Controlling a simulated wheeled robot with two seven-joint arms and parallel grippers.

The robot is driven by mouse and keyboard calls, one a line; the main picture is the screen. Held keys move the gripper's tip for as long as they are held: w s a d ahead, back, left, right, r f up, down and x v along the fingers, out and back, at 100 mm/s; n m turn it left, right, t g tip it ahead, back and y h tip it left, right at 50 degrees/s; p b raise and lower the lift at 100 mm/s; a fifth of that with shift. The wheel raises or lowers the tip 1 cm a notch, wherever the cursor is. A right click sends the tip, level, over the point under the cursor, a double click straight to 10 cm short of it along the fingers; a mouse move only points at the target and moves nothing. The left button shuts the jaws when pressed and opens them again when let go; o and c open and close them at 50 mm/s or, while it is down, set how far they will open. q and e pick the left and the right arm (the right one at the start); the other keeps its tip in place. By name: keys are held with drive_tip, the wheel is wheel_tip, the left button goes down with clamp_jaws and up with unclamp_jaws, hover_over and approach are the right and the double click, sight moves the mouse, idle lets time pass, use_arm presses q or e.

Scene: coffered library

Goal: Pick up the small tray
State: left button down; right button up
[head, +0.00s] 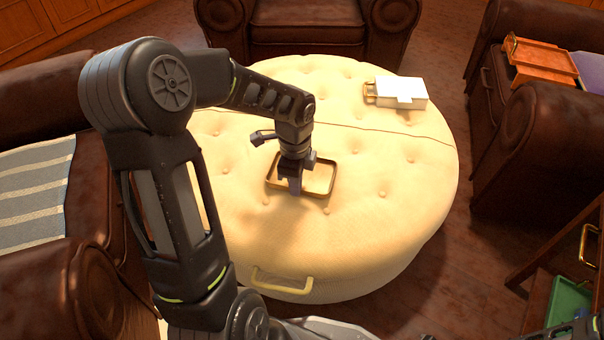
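The small tray (333,178) is a shallow rectangle with a thin brown rim and a pale inside. It lies flat on the round cream tufted ottoman (400,220), near its middle. My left gripper (295,188) points down at the tray's near-left part, with its fingertips at or just above the near rim. The gripper and wrist hide part of the tray's left side. I cannot tell whether the fingers are open or shut, or whether they touch the rim. My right gripper is out of view.
A white box-like object (405,92) with a brass handle lies at the ottoman's back right. Brown leather seats stand left, behind and right. An orange tray (545,62) sits at upper right, a green one (570,300) at lower right. The ottoman's right side is clear.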

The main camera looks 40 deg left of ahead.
use_arm(q)
wheel_tip(320, 180, up, 10)
drive_tip(key=p, duration=0.4)
idle(0.3)
drive_tip(key=shift+p, duration=0.3)
